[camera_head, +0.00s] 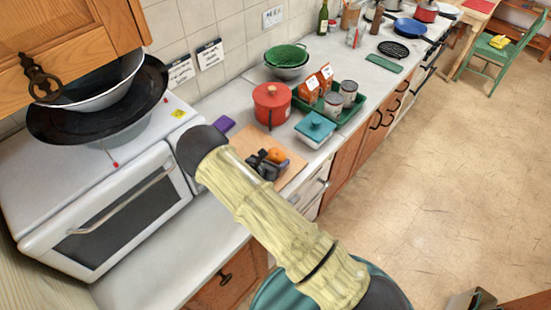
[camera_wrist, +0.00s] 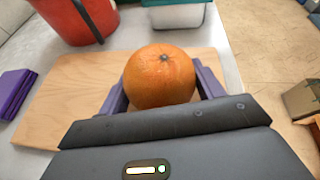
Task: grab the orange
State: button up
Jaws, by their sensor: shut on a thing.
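The orange (camera_wrist: 160,77) sits between the two purple fingers of my gripper (camera_wrist: 162,90) in the wrist view, and the fingers close on it from both sides. In the head view the orange (camera_head: 276,155) shows small beside the dark body of my gripper (camera_head: 278,160), over a wooden cutting board (camera_head: 294,172). The board (camera_wrist: 60,105) also shows under and behind the orange in the wrist view. I cannot tell whether the orange still touches the board.
A red pot (camera_head: 272,104) stands behind the board, and a teal-lidded container (camera_head: 315,128) stands to its right. A green tray (camera_head: 352,122) holds cans and cartons. A white oven (camera_head: 110,215) is at left. A purple object (camera_wrist: 15,92) lies left of the board.

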aim_at(275, 153)
jog(key=shift+r, duration=0.1)
notch_tip(275, 153, up, 10)
jog(key=b, duration=0.3)
dwell(0.4)
dwell(0.7)
